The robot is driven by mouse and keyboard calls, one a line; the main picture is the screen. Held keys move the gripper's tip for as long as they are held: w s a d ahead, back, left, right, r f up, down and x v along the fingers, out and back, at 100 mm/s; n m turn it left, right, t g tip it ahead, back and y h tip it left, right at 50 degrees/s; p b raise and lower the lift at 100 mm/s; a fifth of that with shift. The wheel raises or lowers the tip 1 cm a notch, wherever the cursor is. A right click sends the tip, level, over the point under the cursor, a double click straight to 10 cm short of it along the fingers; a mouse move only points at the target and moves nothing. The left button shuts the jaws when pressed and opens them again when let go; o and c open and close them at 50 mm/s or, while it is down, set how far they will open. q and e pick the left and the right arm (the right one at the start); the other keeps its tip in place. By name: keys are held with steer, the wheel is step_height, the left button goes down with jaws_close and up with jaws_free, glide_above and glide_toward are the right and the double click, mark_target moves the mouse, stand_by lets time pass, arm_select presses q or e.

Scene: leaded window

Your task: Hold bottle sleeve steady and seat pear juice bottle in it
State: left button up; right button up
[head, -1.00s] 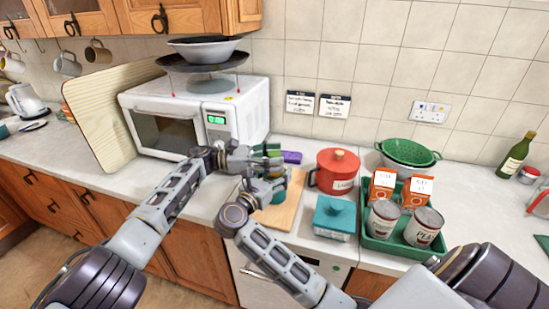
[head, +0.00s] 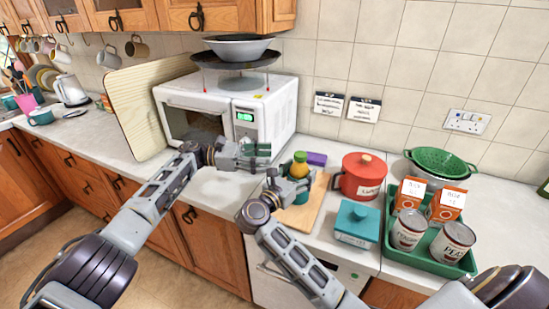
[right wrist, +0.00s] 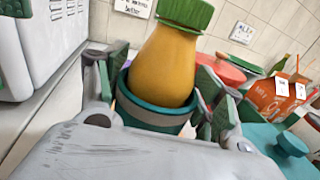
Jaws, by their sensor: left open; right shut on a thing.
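The pear juice bottle (head: 299,169), yellow-orange with a green cap, stands with its lower part inside the teal bottle sleeve (head: 301,198). In the right wrist view the bottle (right wrist: 167,68) leans slightly in the picture, and the grey-banded sleeve (right wrist: 150,120) surrounds its base. How deep it sits is hidden. My right gripper (head: 293,188) is shut on the sleeve, with a finger on each side of it. My left gripper (head: 262,155) is open and empty, to the left of the bottle and apart from it, in front of the microwave.
A wooden board (head: 312,208) lies under the sleeve. A purple item (head: 317,159), a red pot (head: 362,178) and a teal lidded box (head: 357,222) stand to the right. A green tray (head: 425,262) holds cans and cartons. The microwave (head: 245,110) stands behind my left gripper.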

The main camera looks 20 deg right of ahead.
arm_select(q)
steer(key=shift+w+a, duration=0.2)
steer(key=shift+a, duration=0.2)
arm_select(e)
steer(key=o, duration=1.1)
steer(key=shift+a, duration=0.15)
steer(key=shift+v, duration=5.9)
arm_select(q)
steer(key=shift+r, duration=0.1)
step_height(320, 180, up, 9)
steer(key=p, duration=0.9)
arm_select(e)
step_height(320, 180, up, 9)
steer(key=shift+r, duration=0.1)
arm_select(q)
steer(key=shift+r+p, duration=0.5)
steer(key=shift+p, duration=0.05)
arm_select(e)
steer(key=shift+r, duration=0.45)
arm_select(q)
steer(key=shift+s+d, duration=0.1)
arm_select(e)
steer(key=shift+s, duration=0.1)
